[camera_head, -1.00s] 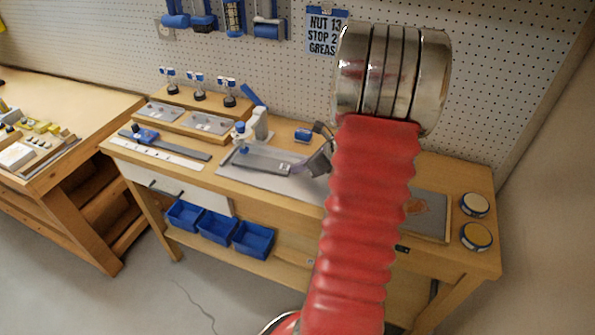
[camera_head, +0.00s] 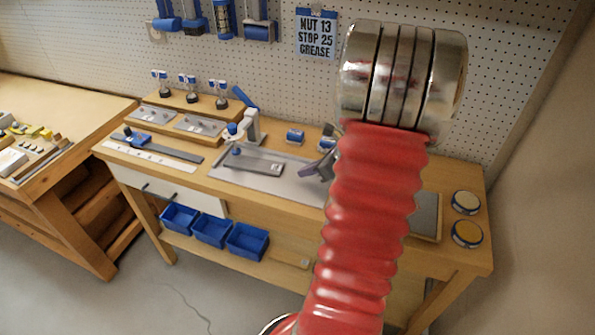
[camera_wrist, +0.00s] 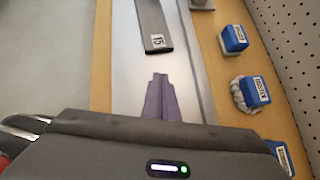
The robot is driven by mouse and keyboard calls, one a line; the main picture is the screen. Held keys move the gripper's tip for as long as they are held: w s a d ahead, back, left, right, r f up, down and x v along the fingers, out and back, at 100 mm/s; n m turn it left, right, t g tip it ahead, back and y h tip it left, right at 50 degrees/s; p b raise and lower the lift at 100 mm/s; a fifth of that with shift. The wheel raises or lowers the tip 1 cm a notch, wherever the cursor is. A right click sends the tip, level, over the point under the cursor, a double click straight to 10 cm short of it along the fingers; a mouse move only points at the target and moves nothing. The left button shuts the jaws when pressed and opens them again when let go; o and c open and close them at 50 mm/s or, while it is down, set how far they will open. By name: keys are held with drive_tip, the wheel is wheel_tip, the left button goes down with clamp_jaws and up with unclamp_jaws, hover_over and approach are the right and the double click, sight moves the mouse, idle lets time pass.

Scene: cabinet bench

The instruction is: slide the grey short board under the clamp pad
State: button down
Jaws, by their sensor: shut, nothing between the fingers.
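The grey short board (camera_head: 260,163) lies flat on the metal plate (camera_head: 225,172) on the bench. Its near end carries a white label reading 15 in the wrist view (camera_wrist: 153,30). The clamp (camera_head: 250,127), with a blue lever, stands behind the board's left part. A blue-topped clamp part (camera_head: 236,150) shows at the board's left end; I cannot tell whether the pad is over the board or touches it. My gripper (camera_head: 303,172) is right of the board's right end, apart from it. Its purple fingers (camera_wrist: 160,85) are shut and empty, pointing at the labelled end with a gap between.
Blue labelled blocks (camera_wrist: 233,39) (camera_wrist: 255,92) stand along the bench beside the plate. A long grey strip (camera_head: 165,147) and a white ruler-like strip (camera_head: 150,158) lie at left. Two round tins (camera_head: 466,202) (camera_head: 467,234) stand at the right end. The plate between my fingers and the board is bare.

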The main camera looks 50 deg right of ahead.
drive_tip(key=v, duration=0.7)
drive_tip(key=shift+s+r, duration=0.25)
drive_tip(key=shift+r, duration=0.1)
drive_tip(key=shift+a, duration=0.1)
drive_tip(key=w+a+r+n+g+y, duration=0.1)
drive_tip(key=w+a+r+n+g, duration=0.15)
drive_tip(key=a+n, duration=0.7)
drive_tip(key=w+a+r+n+g+y, duration=0.1)
drive_tip(key=w+a+r+n, duration=0.4)
drive_tip(key=a, duration=0.8)
drive_tip(key=s+a+r+n+h, duration=0.1)
drive_tip(key=s+a+n, duration=0.3)
drive_tip(key=a+n, duration=0.4)
drive_tip(key=s+a+r+n+h, duration=0.2)
drive_tip(key=s+a+n, duration=0.3)
drive_tip(key=a+n, duration=0.3)
drive_tip(key=n, duration=0.4)
drive_tip(key=shift+s+a+r, duration=0.3)
drive_tip(key=shift+a+r, duration=0.1)
